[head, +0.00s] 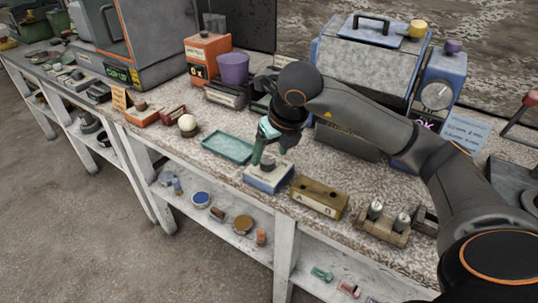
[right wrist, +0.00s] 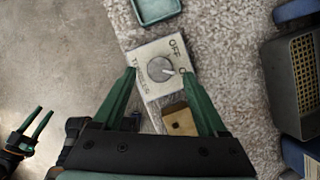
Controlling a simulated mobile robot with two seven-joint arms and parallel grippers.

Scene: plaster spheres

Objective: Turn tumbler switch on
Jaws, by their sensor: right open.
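The tumbler switch (head: 268,181) is a box with a pale top and blue sides at the bench's front edge. In the right wrist view its round grey knob (right wrist: 160,69) sits on a plate lettered OFF, with a second label partly hidden by a finger. The knob's light mark seems to face right, toward that label; its exact setting is unclear. My right gripper (head: 270,157) is above the switch, pointing down. In the right wrist view its open green fingers (right wrist: 159,75) lie either side of the knob, with gaps. My left gripper (right wrist: 32,124) shows there at lower left, fingers apart and empty.
A teal tray (head: 228,148) lies left of the switch. A brown box marked A and B (head: 319,197) stands close on its right, and a two-knob block (head: 384,221) farther right. A blue-grey machine (head: 368,58) stands behind. A lower shelf holds small items.

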